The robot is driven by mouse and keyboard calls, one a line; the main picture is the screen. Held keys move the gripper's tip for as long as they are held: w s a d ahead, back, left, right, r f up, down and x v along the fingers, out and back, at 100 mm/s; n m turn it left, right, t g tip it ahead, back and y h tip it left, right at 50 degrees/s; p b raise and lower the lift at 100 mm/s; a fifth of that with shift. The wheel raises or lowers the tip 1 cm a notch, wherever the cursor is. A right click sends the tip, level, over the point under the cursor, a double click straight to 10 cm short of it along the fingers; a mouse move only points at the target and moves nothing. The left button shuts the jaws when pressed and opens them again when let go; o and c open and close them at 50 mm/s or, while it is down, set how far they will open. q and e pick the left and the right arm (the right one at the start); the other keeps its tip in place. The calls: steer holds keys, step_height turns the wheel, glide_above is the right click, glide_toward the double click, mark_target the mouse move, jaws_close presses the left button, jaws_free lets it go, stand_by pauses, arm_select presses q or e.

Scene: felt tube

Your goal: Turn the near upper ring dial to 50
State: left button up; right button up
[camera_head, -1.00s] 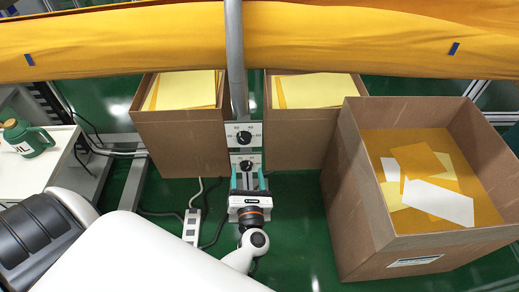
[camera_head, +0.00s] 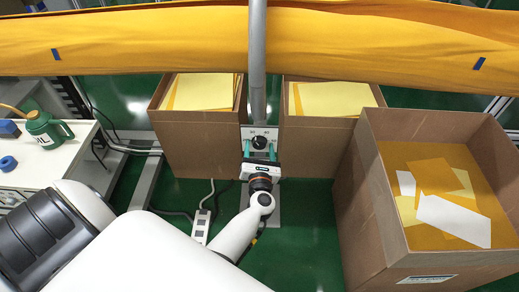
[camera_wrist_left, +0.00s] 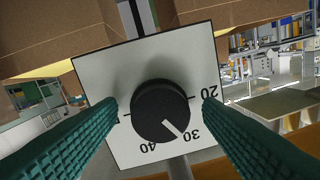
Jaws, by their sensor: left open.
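The upper ring dial (camera_head: 259,142) is a black knob on a white plate, on the grey post. In the left wrist view the knob (camera_wrist_left: 160,110) fills the middle, its white pointer directed down and right between the upside-down 30 and 40. A 20 shows further right. My left gripper (camera_head: 260,152) is open in front of the plate. Its green ribbed fingers (camera_wrist_left: 161,104) stand on both sides of the knob, with gaps that appear clear of it. The lower dial is hidden behind the gripper in the head view. My right gripper is not in view.
A yellow felt tube (camera_head: 150,42) spans the top. Cardboard boxes with yellow sheets stand behind the post on the left (camera_head: 195,150) and right (camera_head: 315,150). A large open box (camera_head: 370,215) stands at right. A power strip (camera_head: 201,226) lies left of the post.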

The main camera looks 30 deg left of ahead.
arm_select(q)
steer(key=c, duration=1)
